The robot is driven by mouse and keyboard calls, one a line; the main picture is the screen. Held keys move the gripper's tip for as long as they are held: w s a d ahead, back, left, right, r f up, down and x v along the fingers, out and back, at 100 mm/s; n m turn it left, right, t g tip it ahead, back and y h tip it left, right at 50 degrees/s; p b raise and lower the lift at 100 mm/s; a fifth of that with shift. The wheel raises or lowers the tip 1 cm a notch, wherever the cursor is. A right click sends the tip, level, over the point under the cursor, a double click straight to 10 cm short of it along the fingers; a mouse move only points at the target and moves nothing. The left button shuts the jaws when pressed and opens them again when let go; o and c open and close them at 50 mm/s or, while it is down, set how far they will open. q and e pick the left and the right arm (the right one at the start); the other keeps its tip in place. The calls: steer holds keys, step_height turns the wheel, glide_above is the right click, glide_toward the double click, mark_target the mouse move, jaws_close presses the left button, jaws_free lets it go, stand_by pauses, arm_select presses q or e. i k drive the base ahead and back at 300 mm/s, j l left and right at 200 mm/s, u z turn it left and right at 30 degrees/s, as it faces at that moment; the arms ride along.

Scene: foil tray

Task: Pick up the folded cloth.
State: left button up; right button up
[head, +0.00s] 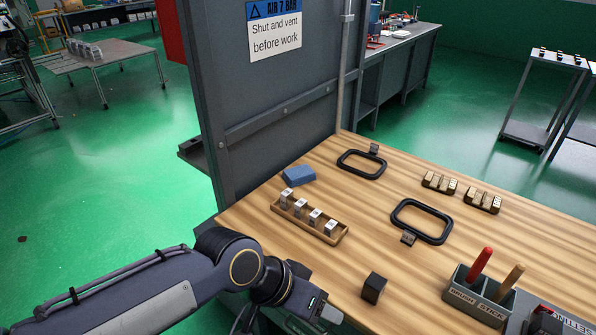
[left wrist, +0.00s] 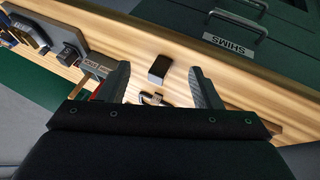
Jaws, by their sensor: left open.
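The folded cloth (head: 299,175) is a small blue folded pad. It lies on the wooden bench top near its left edge, close to the grey panel, in the head view. My left gripper (head: 322,312) is low in the head view, well in front of the cloth and apart from it. In the left wrist view my left gripper (left wrist: 160,88) shows two spread fingers with nothing held between them. The cloth does not show clearly in the left wrist view. My right gripper is not in view.
A wooden rack (head: 310,219) with several labelled blocks stands just in front of the cloth. A dark block (head: 374,287), also in the left wrist view (left wrist: 159,69), two black frames (head: 421,221) and a brush holder (head: 478,297) are on the bench. The grey panel (head: 270,100) rises behind.

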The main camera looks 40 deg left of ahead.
mark_target(296, 176)
steer(key=u, duration=1.45)
steer(key=i+j+z, duration=0.1)
steer(key=i+j, duration=0.3)
steer(key=j, duration=0.25)
steer(key=i+j+z, duration=0.15)
steer(key=i+j, duration=0.25)
steer(key=j, duration=0.3)
steer(key=i+j+z, duration=0.15)
steer(key=j, duration=0.25)
steer(key=i+j, duration=0.25)
steer(key=j+z, duration=0.05)
steer(key=j, duration=0.05)
